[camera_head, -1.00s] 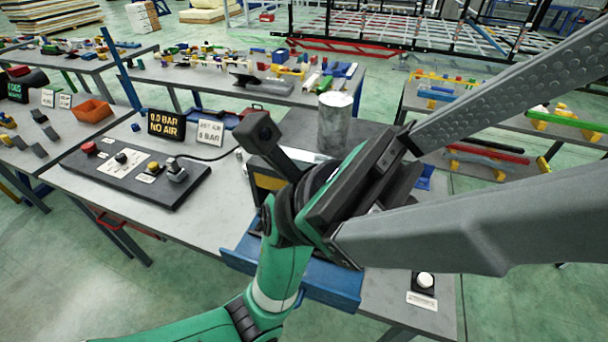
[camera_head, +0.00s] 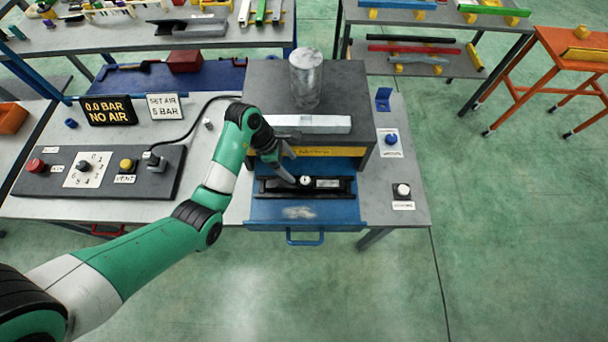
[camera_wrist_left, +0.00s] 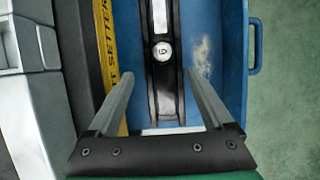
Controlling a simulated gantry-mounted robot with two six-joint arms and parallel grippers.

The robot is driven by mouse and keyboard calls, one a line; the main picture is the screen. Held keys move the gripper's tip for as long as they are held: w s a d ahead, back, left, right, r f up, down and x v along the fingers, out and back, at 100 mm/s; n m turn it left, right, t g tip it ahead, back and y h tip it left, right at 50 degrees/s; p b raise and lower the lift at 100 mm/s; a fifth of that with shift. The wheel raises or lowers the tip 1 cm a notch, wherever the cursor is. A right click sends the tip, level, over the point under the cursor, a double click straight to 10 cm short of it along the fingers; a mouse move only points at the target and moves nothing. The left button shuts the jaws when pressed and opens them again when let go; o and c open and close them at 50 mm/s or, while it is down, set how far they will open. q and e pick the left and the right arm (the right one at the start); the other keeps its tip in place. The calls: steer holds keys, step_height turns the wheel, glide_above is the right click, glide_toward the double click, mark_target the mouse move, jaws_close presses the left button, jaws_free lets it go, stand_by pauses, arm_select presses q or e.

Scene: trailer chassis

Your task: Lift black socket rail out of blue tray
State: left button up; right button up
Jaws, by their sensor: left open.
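The black socket rail (camera_head: 336,187) lies lengthwise in the blue tray (camera_head: 285,214), which sticks out like a drawer from under a grey housing. In the left wrist view the rail (camera_wrist_left: 166,92) carries a round white dial and runs between my fingers. My left gripper (camera_head: 302,183) is above the rail at about its middle, and its arm comes in from the left. In the left wrist view its fingers (camera_wrist_left: 163,76) are wide apart, one on each side of the rail, with nothing held. I cannot tell how far the fingertips are above the tray floor. My right gripper is out of view.
The grey housing (camera_head: 355,80) with a yellow label stands right behind the tray, bearing a metal cylinder (camera_head: 306,80) and a pale bar (camera_head: 310,124). A control panel (camera_head: 98,172) is on the left. Buttons (camera_head: 402,190) are on the right. Floor in front is clear.

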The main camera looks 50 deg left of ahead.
mark_target(301, 182)
arm_select(q)
steer(key=b+x, duration=0.1)
steer(key=x, duration=0.5)
steer(key=shift+d, duration=0.1)
steer(key=f+b, duration=0.1)
steer(key=f, duration=0.1)
steer(key=d+f, duration=0.1)
steer(key=f, duration=0.1)
steer(key=shift+w+f+b, duration=0.1)
steer(key=shift+f+b, duration=0.1)
steer(key=shift+b, duration=0.2)
steer(key=shift+w+f, duration=0.2)
steer(key=shift+f, duration=0.15)
jaws_close()
steer(key=shift+r, duration=0.1)
